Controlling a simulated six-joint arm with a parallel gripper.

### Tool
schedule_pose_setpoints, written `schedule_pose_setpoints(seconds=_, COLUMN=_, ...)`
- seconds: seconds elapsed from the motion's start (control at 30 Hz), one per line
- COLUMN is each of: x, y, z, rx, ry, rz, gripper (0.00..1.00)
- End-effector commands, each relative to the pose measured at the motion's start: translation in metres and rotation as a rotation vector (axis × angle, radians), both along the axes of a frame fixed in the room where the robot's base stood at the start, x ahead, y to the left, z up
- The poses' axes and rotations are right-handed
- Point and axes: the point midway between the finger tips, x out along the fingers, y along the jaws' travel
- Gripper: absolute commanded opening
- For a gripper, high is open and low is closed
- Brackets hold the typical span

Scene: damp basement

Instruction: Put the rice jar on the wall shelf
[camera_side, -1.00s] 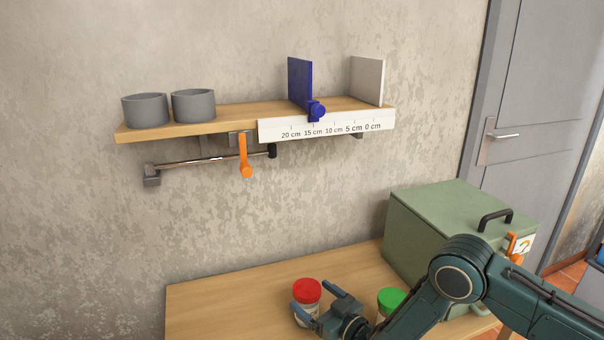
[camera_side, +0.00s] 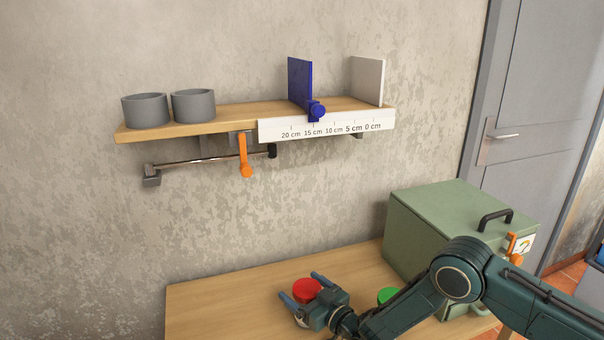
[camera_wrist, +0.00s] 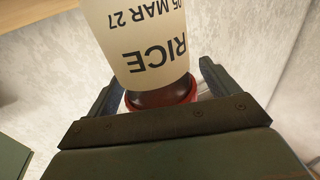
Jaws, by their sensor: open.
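The rice jar (camera_side: 307,288) has a red lid and stands on the wooden table, mostly hidden by my gripper in the side view. In the wrist view its pale label (camera_wrist: 150,45) reads RICE and 05 MAR 27, upside down. My gripper (camera_side: 302,287) is open, with one finger on each side of the jar near its lid; in the wrist view the fingers (camera_wrist: 160,88) show gaps to the jar. The wall shelf (camera_side: 232,114) is wooden and hangs above the table. It bears two grey pots at left, a blue divider (camera_side: 300,82) and a pale end plate (camera_side: 368,80).
A white ruler strip (camera_side: 328,125) runs along the shelf's front. An orange lever (camera_side: 244,155) and a metal rail (camera_side: 205,160) are below it. A green-lidded jar (camera_side: 388,296) stands behind my arm, near a green box (camera_side: 440,225). The table's left part (camera_side: 220,300) is clear.

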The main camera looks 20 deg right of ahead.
Motion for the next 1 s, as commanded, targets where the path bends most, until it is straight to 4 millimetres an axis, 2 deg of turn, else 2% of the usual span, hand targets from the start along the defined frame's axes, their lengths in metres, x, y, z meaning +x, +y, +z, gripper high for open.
schedule_pose_setpoints(seconds=0.2, x=0.0068, y=0.0027, z=0.0004, rx=0.000, ry=0.000, rz=0.001, gripper=0.87)
schedule_pose_setpoints(seconds=0.73, x=0.0070, y=0.0030, z=0.0003, rx=0.000, ry=0.000, rz=0.001, gripper=0.87)
schedule_pose_setpoints(seconds=0.77, x=0.0070, y=0.0030, z=0.0003, rx=0.000, ry=0.000, rz=0.001, gripper=0.85)
schedule_pose_setpoints(seconds=1.0, x=0.0070, y=0.0030, z=0.0003, rx=0.000, ry=0.000, rz=0.001, gripper=0.38)
